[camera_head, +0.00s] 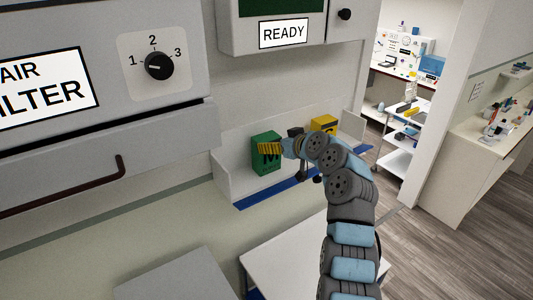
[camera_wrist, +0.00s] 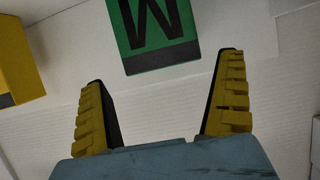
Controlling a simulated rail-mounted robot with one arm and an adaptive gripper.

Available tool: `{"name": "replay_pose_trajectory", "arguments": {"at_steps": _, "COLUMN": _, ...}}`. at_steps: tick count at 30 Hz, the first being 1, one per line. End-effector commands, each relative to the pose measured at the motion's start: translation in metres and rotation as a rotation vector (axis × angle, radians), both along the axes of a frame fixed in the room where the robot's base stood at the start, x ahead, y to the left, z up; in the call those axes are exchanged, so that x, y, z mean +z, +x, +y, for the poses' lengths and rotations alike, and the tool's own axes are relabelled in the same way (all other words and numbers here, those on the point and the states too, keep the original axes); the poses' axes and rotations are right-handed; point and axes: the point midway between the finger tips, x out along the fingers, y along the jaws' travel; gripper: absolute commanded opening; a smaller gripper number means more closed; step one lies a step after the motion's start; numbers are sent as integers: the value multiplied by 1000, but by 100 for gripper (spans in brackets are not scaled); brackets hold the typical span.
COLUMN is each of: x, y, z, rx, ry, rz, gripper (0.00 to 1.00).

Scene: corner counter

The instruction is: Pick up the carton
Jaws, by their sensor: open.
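A green carton (camera_head: 265,158) with a black letter stands on the white shelf with a blue edge. In the wrist view the green carton (camera_wrist: 158,35) is at the top centre, beyond my fingertips and cut off by the frame. A yellow carton (camera_head: 324,123) stands farther right on the shelf; it shows at the left edge of the wrist view (camera_wrist: 16,65). My gripper (camera_head: 270,148) overlaps the front of the green carton in the head view. In the wrist view my gripper (camera_wrist: 163,75) is open, with nothing between its fingers.
The white shelf (camera_head: 225,182) has a back wall and a raised left end. A grey cabinet with a READY label (camera_head: 284,33) hangs above it. A white table (camera_head: 285,260) stands below.

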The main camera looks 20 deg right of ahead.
Motion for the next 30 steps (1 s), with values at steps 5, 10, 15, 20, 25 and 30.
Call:
{"name": "replay_pose_trajectory", "arguments": {"at_steps": 5, "x": 0, "y": 11, "z": 5, "rx": 4, "ry": 2, "rz": 5, "gripper": 100}}
{"name": "replay_pose_trajectory", "arguments": {"at_steps": 10, "x": -3, "y": 21, "z": 8, "rx": 3, "ry": 4, "rz": 4, "gripper": 100}}
{"name": "replay_pose_trajectory", "arguments": {"at_steps": 15, "x": -6, "y": 30, "z": 10, "rx": 2, "ry": 1, "rz": 4, "gripper": 100}}
{"name": "replay_pose_trajectory", "arguments": {"at_steps": 20, "x": -8, "y": 38, "z": 12, "rx": 4, "ry": -1, "rz": 1, "gripper": 100}}
{"name": "replay_pose_trajectory", "arguments": {"at_steps": 25, "x": -13, "y": 44, "z": 14, "rx": 5, "ry": 1, "rz": 5, "gripper": 100}}
{"name": "replay_pose_trajectory", "arguments": {"at_steps": 30, "x": -13, "y": 46, "z": 14, "rx": 1, "ry": 0, "rz": 1, "gripper": 100}}
